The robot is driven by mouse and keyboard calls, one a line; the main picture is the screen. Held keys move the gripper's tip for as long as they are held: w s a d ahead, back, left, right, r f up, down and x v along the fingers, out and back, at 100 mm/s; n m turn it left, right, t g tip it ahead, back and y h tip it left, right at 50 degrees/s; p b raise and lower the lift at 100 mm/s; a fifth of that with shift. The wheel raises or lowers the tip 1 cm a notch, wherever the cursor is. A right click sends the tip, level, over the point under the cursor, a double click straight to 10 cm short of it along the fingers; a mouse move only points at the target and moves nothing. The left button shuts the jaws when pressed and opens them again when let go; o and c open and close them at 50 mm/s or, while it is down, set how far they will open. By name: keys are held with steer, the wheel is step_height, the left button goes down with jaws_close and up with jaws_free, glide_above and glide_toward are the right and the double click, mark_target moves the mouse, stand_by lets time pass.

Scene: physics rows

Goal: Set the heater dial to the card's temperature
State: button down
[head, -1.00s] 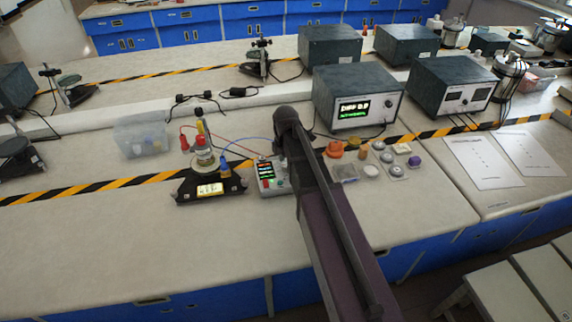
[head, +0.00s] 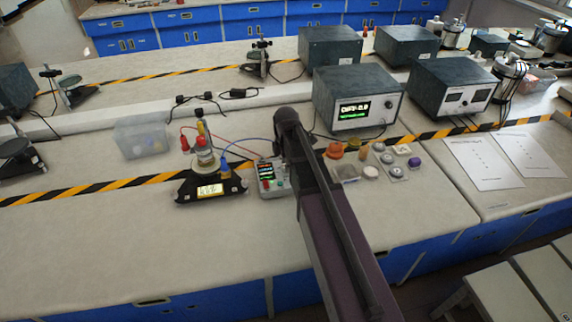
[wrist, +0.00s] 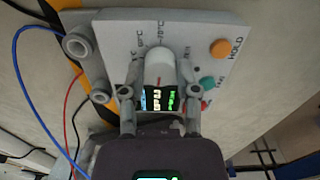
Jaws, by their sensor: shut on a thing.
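The heater control box (head: 270,187) stands on the bench in the head view, with a small lit screen. In the wrist view its grey panel (wrist: 110,35) fills the top. A pale round dial (wrist: 160,66) sits between the fingers of my gripper (wrist: 158,92), which is shut on it. Temperature marks are printed around the dial; one reads about 70 °C. The screen (wrist: 160,99) lies just below the dial, too small to read. In the head view my arm hides the gripper and dial. I cannot tell which paper or label is the card.
An orange HOLD button (wrist: 221,48) and a green button (wrist: 207,83) lie right of the dial. Small parts (head: 370,172) lie right of my arm. Open bench lies at front left.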

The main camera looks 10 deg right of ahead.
steer(key=m, duration=2.7)
steer(key=shift+m, duration=0.3)
steer(key=m, duration=0.3)
steer(key=shift+s+m, duration=0.1)
steer(key=shift+m, duration=1.9)
